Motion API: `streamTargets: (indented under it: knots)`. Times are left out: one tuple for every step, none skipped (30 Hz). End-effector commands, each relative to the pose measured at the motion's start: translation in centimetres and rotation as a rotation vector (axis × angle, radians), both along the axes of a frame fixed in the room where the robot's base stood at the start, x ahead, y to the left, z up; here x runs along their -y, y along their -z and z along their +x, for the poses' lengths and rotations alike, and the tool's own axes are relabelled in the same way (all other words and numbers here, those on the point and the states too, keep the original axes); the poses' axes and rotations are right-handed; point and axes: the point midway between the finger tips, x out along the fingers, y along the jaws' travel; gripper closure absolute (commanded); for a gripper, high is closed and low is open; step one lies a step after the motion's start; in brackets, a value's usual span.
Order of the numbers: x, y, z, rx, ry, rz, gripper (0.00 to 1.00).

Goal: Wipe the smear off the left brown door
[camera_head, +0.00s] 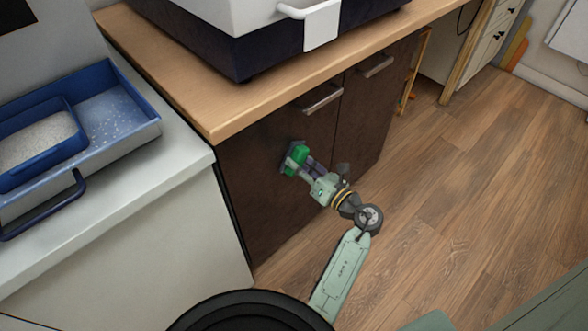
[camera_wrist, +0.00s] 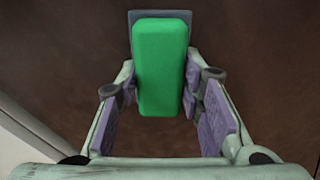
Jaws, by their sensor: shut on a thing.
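The left brown door (camera_head: 262,205) is the dark cabinet front under the wooden counter, with a metal bar handle at its upper right. My gripper (camera_head: 300,160) is in front of its upper part. It is shut on a green block with a dark grey pad (camera_head: 297,156) on its far side. In the wrist view the green block (camera_wrist: 160,65) sits between the purple finger pads, and the grey pad (camera_wrist: 160,16) lies against or very close to the brown door (camera_wrist: 245,65). I cannot make out a smear; the block and gripper cover part of the door.
The right brown door (camera_head: 372,110) is beside it. The wooden counter (camera_head: 190,85) overhangs above, with a white and dark blue machine (camera_head: 240,40) on it. A white bench (camera_head: 150,165) with a blue tray (camera_head: 150,125) stands at the left. The wooden floor at right is clear.

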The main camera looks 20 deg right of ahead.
Motion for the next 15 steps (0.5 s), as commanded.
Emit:
streamTargets:
  knots:
    - [0.5, 0.1, 0.2, 0.002, 0.001, -0.001, 0.88]
    - [0.8, 0.1, 0.3, 0.002, 0.001, 0.0, 0.88]
    - [1.0, 0.1, 0.3, 0.002, 0.001, 0.0, 0.88]
    - [1.2, 0.0, 0.4, 0.002, 0.001, 0.0, 0.88]
    - [1.3, 0.0, 0.4, 0.002, 0.0, 0.0, 0.88]
    - [1.4, 0.0, 0.5, 0.002, 0.0, 0.0, 0.88]
    - [1.5, 0.0, 0.5, 0.001, 0.0, 0.0, 0.88]
    - [1.5, 0.0, 0.5, 0.0, -0.001, 0.0, 0.88]
    - [1.5, 0.0, 0.5, 0.0, -0.001, 0.001, 0.88]
    - [1.5, 0.0, 0.5, 0.0, -0.001, 0.001, 0.88]
    - [1.5, 0.0, 0.4, 0.0, -0.001, 0.001, 0.88]
    - [1.5, 0.0, 0.4, 0.0, -0.001, 0.001, 0.88]
    - [1.5, 0.0, 0.4, 0.0, -0.001, 0.001, 0.88]
    - [1.5, 0.0, 0.4, 0.0, -0.001, 0.001, 0.88]
    - [1.5, 0.0, 0.4, 0.0, -0.001, 0.001, 0.88]
